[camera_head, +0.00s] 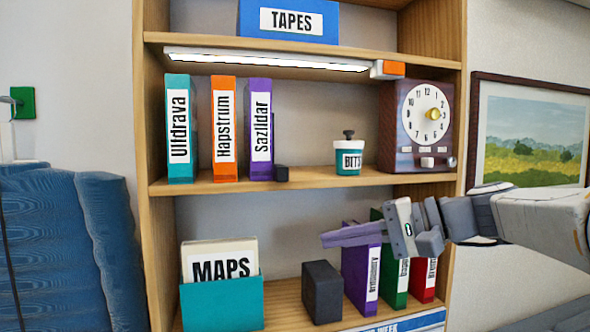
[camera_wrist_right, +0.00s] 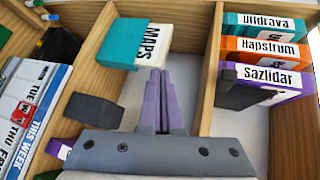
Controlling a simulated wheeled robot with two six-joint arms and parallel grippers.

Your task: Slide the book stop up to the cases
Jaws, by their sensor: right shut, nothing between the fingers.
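On the lower shelf a dark grey block (camera_head: 322,292) stands just left of the upright cases: purple (camera_head: 353,275), green (camera_head: 392,280) and red (camera_head: 424,278). Whether it touches the purple case is unclear. The block also shows in the right wrist view (camera_wrist_right: 93,110). On the middle shelf a small black stop (camera_head: 281,173) stands at the right side of the purple Sazlidar case (camera_head: 261,130), beside the orange Hapstrum (camera_head: 224,130) and teal Uildrava (camera_head: 181,130) cases. My right gripper (camera_head: 324,240) is shut and empty, its purple fingers pointing left above the block's level, before the lower cases.
A teal MAPS box (camera_head: 222,303) stands at the lower shelf's left, with room between it and the block. A BITS pot (camera_head: 348,160) and a clock (camera_head: 420,125) stand on the middle shelf's right. A wooden upright (camera_head: 453,110) bounds the shelves.

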